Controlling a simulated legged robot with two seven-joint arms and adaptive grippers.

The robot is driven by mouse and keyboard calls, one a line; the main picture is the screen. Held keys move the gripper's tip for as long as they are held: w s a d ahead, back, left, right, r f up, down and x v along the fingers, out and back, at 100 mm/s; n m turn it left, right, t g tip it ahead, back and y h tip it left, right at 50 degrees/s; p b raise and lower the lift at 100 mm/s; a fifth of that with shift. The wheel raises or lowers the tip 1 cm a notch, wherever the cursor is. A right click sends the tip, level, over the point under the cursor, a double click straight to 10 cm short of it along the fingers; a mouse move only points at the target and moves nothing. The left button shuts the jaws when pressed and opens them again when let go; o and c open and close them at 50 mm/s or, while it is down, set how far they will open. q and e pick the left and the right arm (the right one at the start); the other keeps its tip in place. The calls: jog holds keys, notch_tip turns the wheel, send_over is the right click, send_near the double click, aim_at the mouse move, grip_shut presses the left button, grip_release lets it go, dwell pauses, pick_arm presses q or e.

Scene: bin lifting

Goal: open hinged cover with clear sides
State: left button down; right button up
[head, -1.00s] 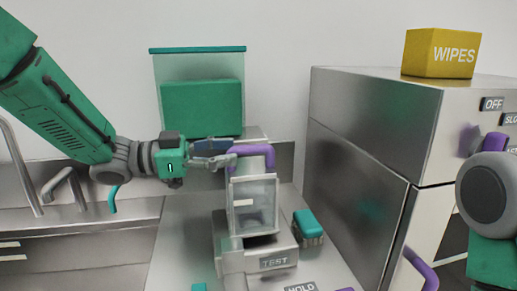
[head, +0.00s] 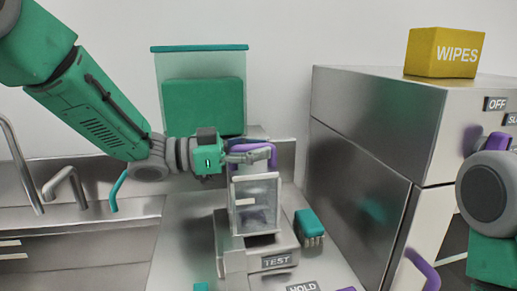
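The hinged cover with clear sides (head: 257,205) stands raised above a grey metal box labelled TEST (head: 277,261) on the counter. A purple handle (head: 268,147) is at the top of the cover. My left gripper (head: 262,156) is at this handle, with its fingers overlapping the handle's left part. Whether the fingers are closed around the handle is too small to tell. My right arm shows at the right edge, and its gripper fingers are not clearly visible.
A large steel cabinet (head: 360,150) stands at the right, with a yellow WIPES box (head: 443,53) on top. A clear bin with green contents (head: 202,105) stands behind. A sink tap (head: 65,185) is at the left.

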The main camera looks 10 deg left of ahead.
pick_arm(q)
jog(key=shift+w+a+r+p, duration=0.1)
jog(key=shift+w+r+p, duration=0.2)
jog(key=shift+p, duration=0.25)
jog(key=w+n+p, duration=0.1)
jog(key=p, duration=0.1)
jog(key=w+a+r+n+p, duration=0.1)
jog(key=p, duration=0.1)
jog(key=w+r+p, duration=0.1)
jog(key=w+p, duration=0.1)
jog(key=shift+w+a+r+n+p, duration=0.15)
jog(key=shift+a+n+p, duration=0.1)
jog(key=shift+n+p, duration=0.15)
jog(key=w+a+n+p, duration=0.2)
jog(key=w+n+p, duration=0.2)
jog(key=w, duration=0.3)
pick_arm(e)
notch_tip(320, 180, up, 12)
jog(key=shift+r, duration=0.15)
pick_arm(q)
jog(key=shift+a+r, duration=0.1)
pick_arm(e)
jog(key=shift+c, duration=0.4)
